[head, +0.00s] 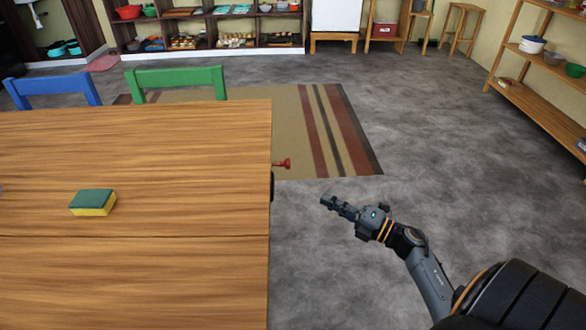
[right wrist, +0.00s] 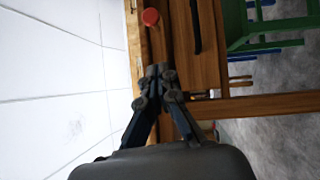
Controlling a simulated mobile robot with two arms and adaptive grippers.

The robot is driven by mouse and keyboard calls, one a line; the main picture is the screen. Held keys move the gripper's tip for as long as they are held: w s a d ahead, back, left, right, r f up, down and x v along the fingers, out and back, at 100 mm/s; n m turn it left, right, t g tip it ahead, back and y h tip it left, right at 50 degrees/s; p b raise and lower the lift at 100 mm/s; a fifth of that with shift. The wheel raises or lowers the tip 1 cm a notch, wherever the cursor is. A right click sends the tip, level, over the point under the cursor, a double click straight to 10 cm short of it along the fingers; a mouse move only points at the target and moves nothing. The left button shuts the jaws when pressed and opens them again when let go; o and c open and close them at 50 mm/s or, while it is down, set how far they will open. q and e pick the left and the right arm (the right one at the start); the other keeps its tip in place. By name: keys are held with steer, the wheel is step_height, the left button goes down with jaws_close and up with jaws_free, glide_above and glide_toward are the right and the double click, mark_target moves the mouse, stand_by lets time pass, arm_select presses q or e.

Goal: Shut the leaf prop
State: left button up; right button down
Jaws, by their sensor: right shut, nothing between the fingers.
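The wooden table (head: 180,140) fills the left of the head view, with a seam across its top. A red knob (head: 285,163) sticks out past the table's right edge; it also shows in the right wrist view (right wrist: 150,16). A dark part (head: 272,187) shows at the same edge. A black bar (right wrist: 195,22) lies along the wood beside the knob in the wrist view; I cannot tell if it is the leaf prop. My right gripper (head: 324,201) is shut and empty, right of the table edge and apart from the knob. Its closed fingertips (right wrist: 158,70) point toward the wood. My left gripper is not in view.
A green and yellow sponge (head: 93,202) lies on the table. A blue chair (head: 52,90) and a green chair (head: 177,82) stand at its far side. A striped rug (head: 320,125) lies beyond. The grey floor right of the table is clear up to the shelf (head: 535,100).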

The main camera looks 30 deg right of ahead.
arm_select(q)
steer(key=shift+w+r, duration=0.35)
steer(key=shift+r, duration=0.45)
arm_select(e)
steer(key=w+d+x, duration=0.1)
steer(key=d+x, duration=0.1)
steer(key=x, duration=0.9)
steer(key=shift+w+r, duration=0.3)
steer(key=shift+r, duration=0.05)
arm_select(q)
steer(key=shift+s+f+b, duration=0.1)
steer(key=shift+b, duration=0.2)
